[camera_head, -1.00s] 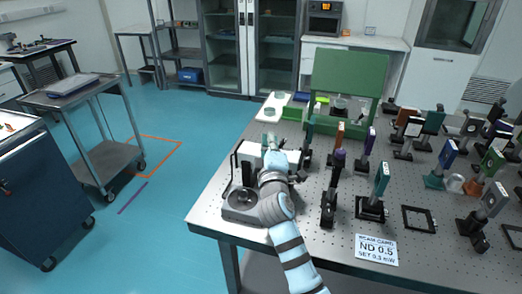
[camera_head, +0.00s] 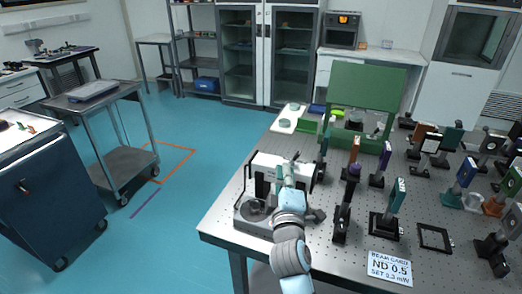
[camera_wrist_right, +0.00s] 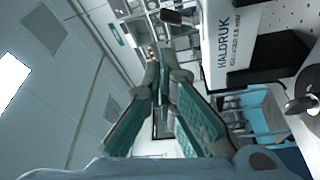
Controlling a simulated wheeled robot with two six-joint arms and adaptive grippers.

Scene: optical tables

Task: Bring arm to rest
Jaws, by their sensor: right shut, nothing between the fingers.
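My right arm (camera_head: 290,255) comes up from the bottom of the head view over the near left part of the optical table (camera_head: 222,208). My right gripper (camera_head: 291,170) is beside the white and black instrument (camera_head: 262,180) in that picture. In the right wrist view the two green-padded fingers (camera_wrist_right: 160,62) come together at their tips, with nothing between them. The white housing lettered HALDRUK (camera_wrist_right: 232,45) is to the right of the fingers there; a clear gap shows between them. My left gripper is in neither view.
Posts with optics (camera_head: 343,215) stand right of my arm, near a card reading ND 0.5 (camera_head: 389,268). A green panel (camera_head: 362,95) stands at the table's back.

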